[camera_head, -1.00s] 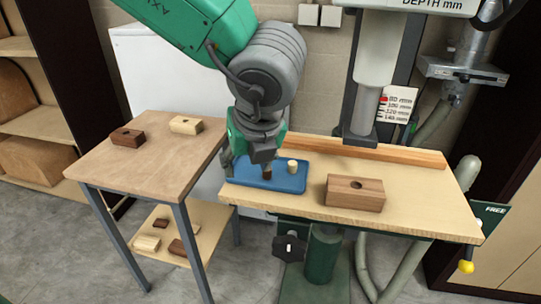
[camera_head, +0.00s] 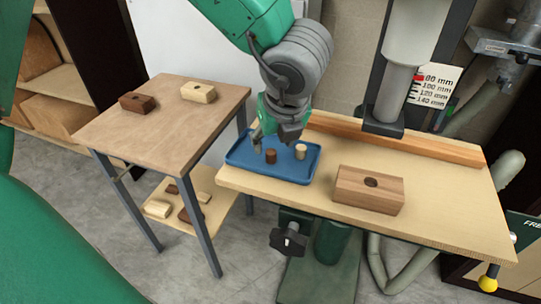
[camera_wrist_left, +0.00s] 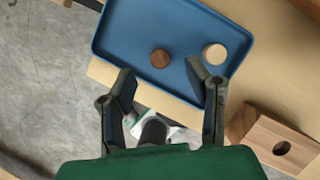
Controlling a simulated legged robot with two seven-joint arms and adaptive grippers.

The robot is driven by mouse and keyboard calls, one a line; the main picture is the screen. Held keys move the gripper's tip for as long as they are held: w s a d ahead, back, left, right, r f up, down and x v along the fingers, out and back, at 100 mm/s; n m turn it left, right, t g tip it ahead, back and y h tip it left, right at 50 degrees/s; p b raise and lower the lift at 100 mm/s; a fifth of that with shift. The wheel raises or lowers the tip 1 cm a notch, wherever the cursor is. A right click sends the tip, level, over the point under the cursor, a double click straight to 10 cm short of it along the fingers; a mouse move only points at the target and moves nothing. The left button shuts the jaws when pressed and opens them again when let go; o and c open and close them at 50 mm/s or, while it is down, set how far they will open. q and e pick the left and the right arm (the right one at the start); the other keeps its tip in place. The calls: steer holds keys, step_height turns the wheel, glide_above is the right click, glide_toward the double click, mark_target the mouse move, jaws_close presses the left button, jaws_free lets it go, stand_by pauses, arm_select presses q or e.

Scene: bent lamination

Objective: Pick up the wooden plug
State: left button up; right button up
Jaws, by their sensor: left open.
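Two short round wooden plugs stand apart in a blue tray (camera_head: 240,157) on the drill table. One is dark brown (camera_head: 270,157) and the other is pale (camera_head: 300,152). Both also show in the left wrist view, the dark plug (camera_wrist_left: 160,59) left of the pale plug (camera_wrist_left: 214,54). My left gripper (camera_head: 273,138) is over the tray, close to the dark plug, open and empty. In the left wrist view its fingers (camera_wrist_left: 163,82) are spread, with both plugs beyond the tips. A brown block with a round hole (camera_head: 355,191) lies right of the tray. My right gripper is not in view.
A side table (camera_head: 150,125) at left holds a dark block (camera_head: 137,103) and a pale block (camera_head: 198,92). Its lower shelf (camera_head: 212,212) holds several small pieces. A wooden fence (camera_head: 430,147) and the drill column stand behind the tray. The table front is clear.

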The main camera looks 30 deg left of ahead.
mark_target(273, 152)
arm_select(q)
steer(key=shift+w+d+f, duration=0.1)
steer(key=shift+f, duration=0.45)
steer(key=x, duration=0.3)
steer(key=shift+f, duration=0.15)
steer(key=shift+w+a+f, duration=0.2)
steer(key=shift+a+f, duration=0.1)
steer(key=shift+a, duration=0.35)
steer(key=shift+s, duration=0.1)
steer(key=c, duration=0.8)
steer(key=shift+d+r, duration=0.1)
steer(key=shift+d, duration=0.35)
